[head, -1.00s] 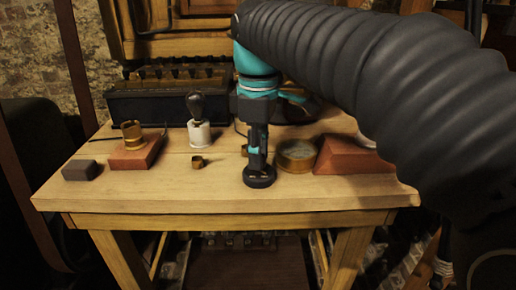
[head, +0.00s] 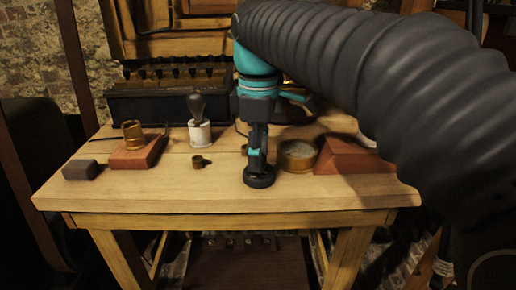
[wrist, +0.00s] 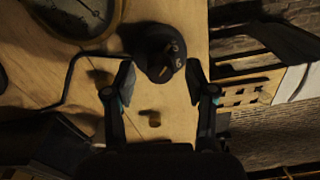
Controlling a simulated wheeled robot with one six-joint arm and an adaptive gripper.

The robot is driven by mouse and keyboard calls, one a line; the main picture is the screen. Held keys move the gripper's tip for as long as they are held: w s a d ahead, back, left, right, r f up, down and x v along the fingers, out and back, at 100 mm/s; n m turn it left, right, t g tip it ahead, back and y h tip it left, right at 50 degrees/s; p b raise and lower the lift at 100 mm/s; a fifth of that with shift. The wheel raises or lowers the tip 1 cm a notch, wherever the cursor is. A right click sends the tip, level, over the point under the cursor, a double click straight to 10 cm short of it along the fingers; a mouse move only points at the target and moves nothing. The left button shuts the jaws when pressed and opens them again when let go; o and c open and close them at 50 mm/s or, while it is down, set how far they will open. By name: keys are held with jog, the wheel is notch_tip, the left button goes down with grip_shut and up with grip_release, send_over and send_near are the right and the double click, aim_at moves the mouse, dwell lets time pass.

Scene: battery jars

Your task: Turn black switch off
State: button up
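The black switch (head: 259,176) is a round black piece near the table's front edge. In the wrist view it shows as a dark round body (wrist: 158,50) with small marks on its top. My gripper (head: 257,155) points down right at the switch and hides part of it in the head view. In the wrist view my gripper (wrist: 160,72) is open, its fingers apart, with the switch at and just beyond the gap between the tips. I cannot tell whether a finger touches it.
A round brass gauge (head: 297,156) and a red wedge block (head: 345,155) stand close on the right. A small brass piece (head: 198,162), a white-based black-handled part (head: 199,125), a red block (head: 138,155) and a grey block (head: 80,169) stand left. A dark wire (wrist: 68,85) lies nearby.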

notch_tip(320, 180, up, 12)
dwell(0.7)
